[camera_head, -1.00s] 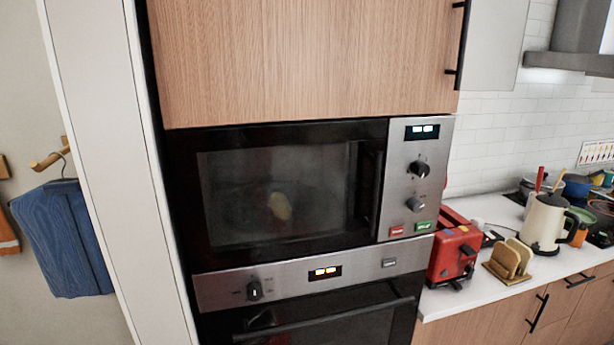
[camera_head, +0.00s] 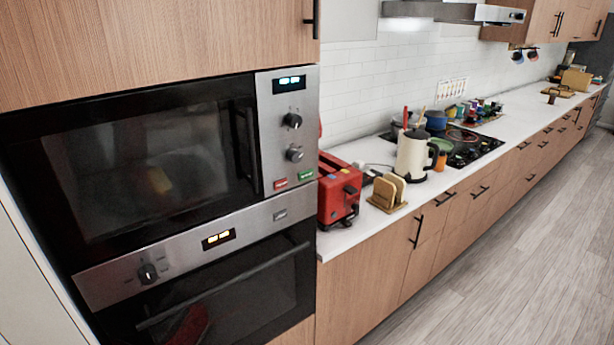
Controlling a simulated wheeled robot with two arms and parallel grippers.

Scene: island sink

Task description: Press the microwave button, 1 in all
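The microwave (camera_head: 150,165) is built into the wooden cabinet at the left, with its dark door shut. Its steel control panel (camera_head: 284,100) is on the right side of the door, with a lit display (camera_head: 289,84) and two knobs. At the panel's bottom are a red button (camera_head: 280,184) and a green button (camera_head: 305,175). Something yellowish shows dimly behind the door glass. Neither of my grippers is in view.
Below the microwave is an oven (camera_head: 220,290) with a long handle. To the right, a white counter (camera_head: 365,229) carries a red toaster (camera_head: 338,190), a toast rack (camera_head: 388,192), a cream kettle (camera_head: 412,154) and a cooktop (camera_head: 470,145). The wood floor (camera_head: 510,260) at the right is clear.

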